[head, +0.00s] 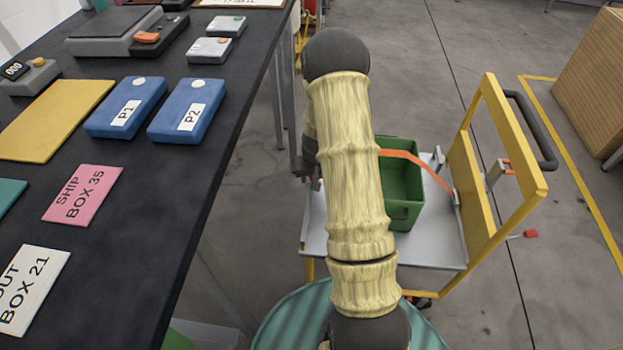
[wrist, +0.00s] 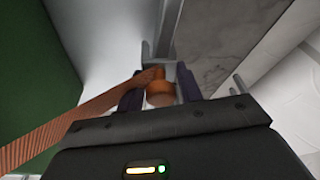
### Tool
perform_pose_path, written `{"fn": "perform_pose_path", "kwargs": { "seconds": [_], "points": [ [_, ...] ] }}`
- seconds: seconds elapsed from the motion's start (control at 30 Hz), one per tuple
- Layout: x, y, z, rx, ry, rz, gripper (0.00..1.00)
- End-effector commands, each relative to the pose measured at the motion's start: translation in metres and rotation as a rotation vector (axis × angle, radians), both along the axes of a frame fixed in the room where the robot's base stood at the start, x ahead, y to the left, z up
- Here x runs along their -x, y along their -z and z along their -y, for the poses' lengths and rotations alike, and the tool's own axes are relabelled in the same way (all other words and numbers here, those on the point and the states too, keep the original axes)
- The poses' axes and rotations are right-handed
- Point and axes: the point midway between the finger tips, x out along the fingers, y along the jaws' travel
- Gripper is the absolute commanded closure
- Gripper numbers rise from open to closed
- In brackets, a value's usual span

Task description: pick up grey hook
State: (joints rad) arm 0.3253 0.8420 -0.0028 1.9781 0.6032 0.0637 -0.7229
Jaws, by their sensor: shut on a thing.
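In the wrist view, the grey hook (wrist: 162,55) shows just ahead of my fingers, at the end of an orange strap (wrist: 88,118). My gripper (wrist: 160,88) is shut around this end, with an orange piece visible between the dark fingers. I cannot tell where the hook stops and the grey metal beyond it starts. The strap runs off to the lower left, past a green box wall (wrist: 28,70). In the head view, the orange strap (head: 412,160) crosses the green box (head: 404,200) to a grey fitting on the right. My arm hides the strap's left part and most of my gripper.
The box stands on a grey cart (head: 437,245) with a yellow end frame (head: 540,188) and dark handle. A dark table (head: 150,200) with blue boxes and labelled cards is on the left. A brown carton (head: 590,85) stands at the right; floor between is open.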

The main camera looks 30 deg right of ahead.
Motion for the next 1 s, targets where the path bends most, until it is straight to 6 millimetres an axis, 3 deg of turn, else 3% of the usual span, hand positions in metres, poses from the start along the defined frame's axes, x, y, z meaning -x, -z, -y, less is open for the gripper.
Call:
{"fn": "perform_pose_path", "kwargs": {
  "seconds": [0.27, 0.37, 0.8, 1.0],
  "points": [
    [0.000, -0.023, 0.001, 0.004, 0.000, 0.002, 0.90],
    [-0.001, -0.043, 0.001, 0.003, 0.000, 0.003, 0.95],
    [-0.001, -0.155, 0.000, 0.003, -0.001, 0.003, 0.95],
    [0.000, -0.178, 0.000, 0.001, 0.000, 0.001, 0.96]
  ]
}}
